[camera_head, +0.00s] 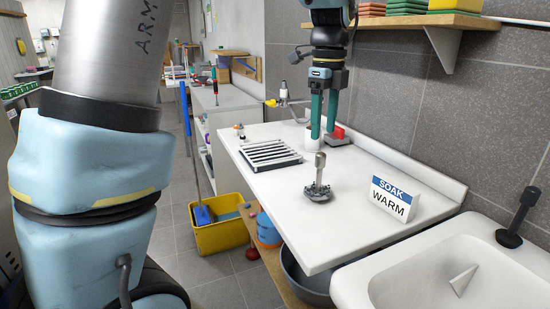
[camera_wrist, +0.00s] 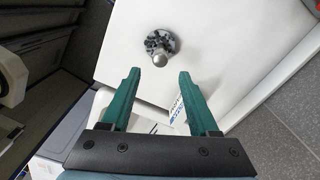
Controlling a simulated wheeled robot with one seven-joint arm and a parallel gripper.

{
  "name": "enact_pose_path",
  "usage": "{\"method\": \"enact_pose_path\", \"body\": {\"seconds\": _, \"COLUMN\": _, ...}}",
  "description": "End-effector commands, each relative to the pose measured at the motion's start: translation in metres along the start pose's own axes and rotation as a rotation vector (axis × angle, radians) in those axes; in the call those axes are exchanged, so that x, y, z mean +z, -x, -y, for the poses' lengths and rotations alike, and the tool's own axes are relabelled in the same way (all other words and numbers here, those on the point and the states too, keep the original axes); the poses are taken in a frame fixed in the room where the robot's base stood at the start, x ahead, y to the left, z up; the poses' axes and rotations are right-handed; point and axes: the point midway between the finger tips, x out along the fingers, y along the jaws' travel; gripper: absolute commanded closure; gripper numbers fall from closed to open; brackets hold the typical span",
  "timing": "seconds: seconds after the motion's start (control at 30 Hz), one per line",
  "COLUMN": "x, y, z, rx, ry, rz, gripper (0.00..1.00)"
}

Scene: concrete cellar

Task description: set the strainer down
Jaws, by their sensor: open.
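The strainer (camera_head: 318,193) is a grey metal piece with a toothed round base and an upright knobbed stem. It stands upright on the white countertop (camera_head: 285,210), near its front edge. My gripper (camera_head: 324,134) has two green fingers pointing down and shows behind and above the strainer in the head view. In the wrist view my gripper (camera_wrist: 159,73) is open with nothing between its fingers. The strainer (camera_wrist: 160,43) lies just beyond the fingertips there, apart from them, its knob towards the gap.
A white sign (camera_head: 392,199) reading SOAK WARM stands right of the strainer. A slotted rack (camera_head: 270,155) lies to the left. A red item (camera_head: 339,132) and a white cup are close behind my fingers. A sink (camera_head: 455,275) with a dark upright handle (camera_head: 517,218) is at right.

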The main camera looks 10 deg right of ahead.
Motion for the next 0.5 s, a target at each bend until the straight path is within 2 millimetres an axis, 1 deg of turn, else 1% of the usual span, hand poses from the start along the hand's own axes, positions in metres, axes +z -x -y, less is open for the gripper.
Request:
{"method": "enact_pose_path", "body": {"seconds": 0.07, "x": 0.001, "y": 0.000, "z": 0.000, "rx": 0.000, "ry": 0.003, "rz": 0.000, "gripper": 0.39}}
{"method": "enact_pose_path", "body": {"seconds": 0.13, "x": 0.006, "y": -0.002, "z": -0.004, "rx": -0.002, "ry": 0.040, "rz": 0.000, "gripper": 0.39}}
{"method": "enact_pose_path", "body": {"seconds": 0.17, "x": 0.010, "y": -0.005, "z": -0.006, "rx": -0.004, "ry": 0.073, "rz": 0.000, "gripper": 0.39}}
{"method": "enact_pose_path", "body": {"seconds": 0.27, "x": 0.035, "y": -0.019, "z": -0.026, "rx": -0.013, "ry": 0.279, "rz": 0.000, "gripper": 0.39}}
{"method": "enact_pose_path", "body": {"seconds": 0.37, "x": 0.069, "y": -0.041, "z": -0.060, "rx": -0.031, "ry": 0.617, "rz": -0.001, "gripper": 0.39}}
{"method": "enact_pose_path", "body": {"seconds": 0.4, "x": 0.083, "y": -0.052, "z": -0.077, "rx": -0.040, "ry": 0.773, "rz": -0.002, "gripper": 0.39}}
{"method": "enact_pose_path", "body": {"seconds": 0.47, "x": 0.100, "y": -0.067, "z": -0.104, "rx": -0.054, "ry": 1.011, "rz": -0.005, "gripper": 0.39}}
{"method": "enact_pose_path", "body": {"seconds": 0.5, "x": 0.110, "y": -0.076, "z": -0.122, "rx": -0.065, "ry": 1.168, "rz": -0.008, "gripper": 0.39}}
